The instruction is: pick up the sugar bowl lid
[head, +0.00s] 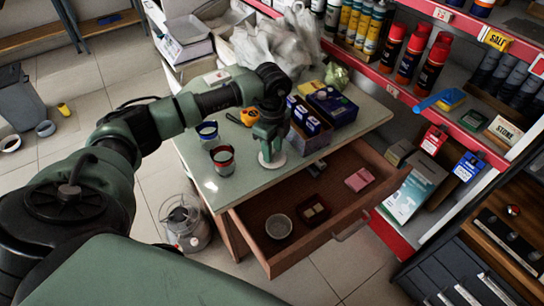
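A round white disc, which looks like the sugar bowl lid (272,161), lies on the pale table top near its front edge. My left gripper (267,152) points down right over it, and its fingertips hide the middle of the disc. I cannot tell whether the fingers are apart or closed on a knob. A round grey bowl (278,227) stands in the open drawer below, at its left end; it may be the sugar bowl. My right gripper is out of view.
Two cups (222,159) (207,132) stand left of the gripper, near an orange tape measure (249,116). Dark blue boxes (331,106) stand to its right. The open wooden drawer (333,206) juts out at the front. Red-edged shelves (400,95) rise at the right.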

